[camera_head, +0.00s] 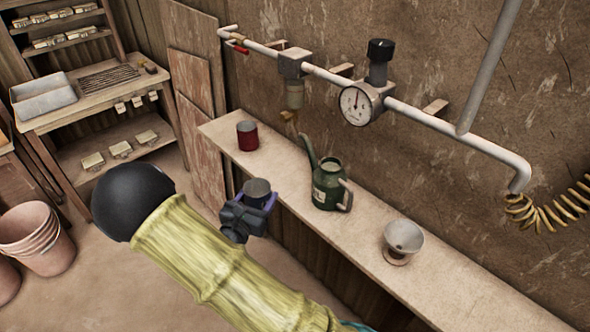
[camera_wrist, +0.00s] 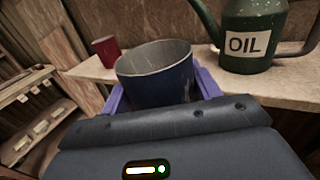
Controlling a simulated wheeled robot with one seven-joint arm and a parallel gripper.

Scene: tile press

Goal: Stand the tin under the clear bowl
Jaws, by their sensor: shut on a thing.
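The clear bowl (camera_head: 295,97) hangs below the grey filter body (camera_head: 291,65) on the wall pipe, with a small brass-coloured drain (camera_head: 289,117) under it. My gripper (camera_head: 249,203) is shut on a dark blue, open-topped tin, its purple fingers on either side. The blue tin (camera_wrist: 155,84) is upright and looks empty as far as its inside shows in the wrist view. In the head view, the tin (camera_head: 257,188) is in front of the shelf, lower left of the bowl. A red tin (camera_head: 247,135) stands on the shelf, left of the bowl.
A green oil can (camera_head: 328,187) stands on the wall shelf (camera_head: 452,292), its spout rising near the bowl's drain. A white funnel-shaped cup (camera_head: 403,238) stands further right. The pipe carries a pressure gauge (camera_head: 356,105). Shelf top between red tin and oil can is bare.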

